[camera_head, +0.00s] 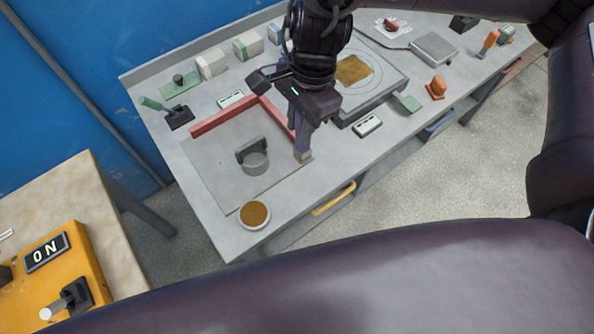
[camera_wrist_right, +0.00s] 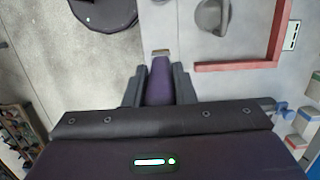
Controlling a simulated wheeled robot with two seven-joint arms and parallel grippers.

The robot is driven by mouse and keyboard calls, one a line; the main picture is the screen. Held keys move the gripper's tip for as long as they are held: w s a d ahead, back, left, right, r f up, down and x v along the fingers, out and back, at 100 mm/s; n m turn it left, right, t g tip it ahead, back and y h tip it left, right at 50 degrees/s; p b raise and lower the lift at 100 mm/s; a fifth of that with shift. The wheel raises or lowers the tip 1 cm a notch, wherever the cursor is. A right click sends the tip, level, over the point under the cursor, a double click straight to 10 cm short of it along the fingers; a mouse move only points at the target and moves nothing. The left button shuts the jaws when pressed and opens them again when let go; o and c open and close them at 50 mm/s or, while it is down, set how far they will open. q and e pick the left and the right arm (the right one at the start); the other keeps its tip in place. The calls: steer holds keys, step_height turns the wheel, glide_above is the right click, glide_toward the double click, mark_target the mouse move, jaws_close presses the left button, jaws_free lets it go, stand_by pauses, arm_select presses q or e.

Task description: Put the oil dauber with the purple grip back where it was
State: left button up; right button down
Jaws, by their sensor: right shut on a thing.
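My right gripper (camera_head: 302,122) is shut on the oil dauber with the purple grip (camera_head: 302,142), near the right edge of the grey sheet on the bench. The dauber points down, with its tan tip (camera_head: 303,157) lowest; I cannot tell whether the tip touches the surface. In the right wrist view the purple grip (camera_wrist_right: 160,84) sits between the fingers, with the tip beyond them. A round dish (camera_head: 254,215) with brown contents stands at the bench's near left corner. My left gripper is not in view.
A red L-shaped bar (camera_head: 222,117) and a grey cylinder (camera_head: 255,162) are left of the gripper. A grey block with a brown square (camera_head: 354,70) is to the right.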

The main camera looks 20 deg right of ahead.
glide_above(299, 156)
steer(key=f, duration=0.4)
steer(key=shift+w+d, duration=0.2)
steer(key=shift+w, duration=0.1)
step_height(299, 156, down, 7)
steer(key=shift+s+a+r, duration=0.1)
steer(key=shift+a+r, duration=0.05)
steer(key=shift+r, duration=0.05)
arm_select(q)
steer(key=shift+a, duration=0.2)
arm_select(e)
step_height(299, 156, down, 5)
steer(key=shift+r, duration=0.1)
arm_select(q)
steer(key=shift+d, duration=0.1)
arm_select(e)
steer(key=shift+f, duration=0.2)
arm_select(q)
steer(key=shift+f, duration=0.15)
arm_select(e)
steer(key=c, duration=1.2)
jaws_free()
steer(key=shift+r, duration=0.15)
